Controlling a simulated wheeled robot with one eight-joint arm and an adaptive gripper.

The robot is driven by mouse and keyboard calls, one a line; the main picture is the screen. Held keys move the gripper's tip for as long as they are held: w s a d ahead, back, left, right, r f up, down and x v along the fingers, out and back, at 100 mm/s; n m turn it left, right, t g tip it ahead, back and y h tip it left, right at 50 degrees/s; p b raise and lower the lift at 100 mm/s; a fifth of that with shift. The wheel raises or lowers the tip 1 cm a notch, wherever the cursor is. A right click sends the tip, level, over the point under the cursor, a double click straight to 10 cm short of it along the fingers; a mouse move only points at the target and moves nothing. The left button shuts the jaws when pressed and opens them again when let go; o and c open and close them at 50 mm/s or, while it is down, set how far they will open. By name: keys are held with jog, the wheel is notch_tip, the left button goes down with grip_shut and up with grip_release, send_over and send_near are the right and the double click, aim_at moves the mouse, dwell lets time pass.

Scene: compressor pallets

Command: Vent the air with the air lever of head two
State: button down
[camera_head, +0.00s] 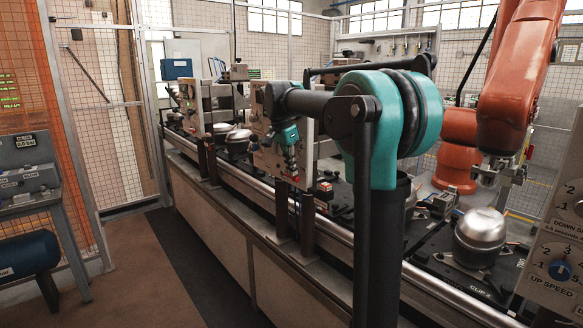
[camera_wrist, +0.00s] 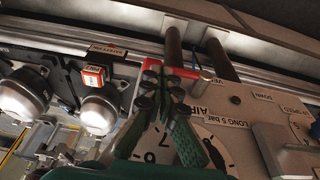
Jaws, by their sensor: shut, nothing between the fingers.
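My gripper (camera_head: 292,172) points down in front of the middle head's light panel (camera_head: 262,158). Its fingers are closed together with nothing between them; the tips also show in the wrist view (camera_wrist: 163,78). A red part (camera_wrist: 187,72), possibly the air lever, lies just behind the fingertips, beside a small VENT label (camera_wrist: 207,75). The fingers partly cover it, so its exact position and any contact cannot be told. A gauge dial (camera_wrist: 160,142) and an AIR label (camera_wrist: 212,109) are on the same panel. No head number is readable.
Silver compressors (camera_head: 480,235) sit on black pallets along the conveyor (camera_head: 235,185). Another head panel (camera_head: 190,105) stands farther back, and one with knobs (camera_head: 553,245) at the right edge. An orange robot arm (camera_head: 515,85) stands behind the line. The floor at left (camera_head: 140,265) is clear.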

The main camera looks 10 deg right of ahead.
jog(key=shift+s+d+f+t+y, duration=0.2)
jog(key=shift+f+t+y, duration=0.15)
jog(key=shift+t, duration=0.15)
jog(key=shift+s+d+f+m+t+y, duration=0.1)
jog(key=shift+s+f+m+t+y, duration=0.15)
jog(key=shift+f+t, duration=0.25)
jog(key=shift+s+d+f+m+t+y, duration=0.1)
jog(key=shift+f+t+y, duration=0.25)
jog(key=shift+t, duration=0.25)
notch_tip(320, 180, down, 3)
jog(key=t+y, duration=0.1)
jog(key=t, duration=0.1)
jog(key=t+y, duration=0.1)
jog(key=t, duration=0.1)
jog(key=shift+m, duration=0.25)
jog(key=w+a+f+t+y, duration=0.2)
jog(key=w+f+t, duration=0.1)
jog(key=f+t, duration=0.1)
jog(key=shift+f+m+t, duration=0.4)
jog(key=shift+f, duration=0.05)
jog(key=shift+w, duration=0.1)
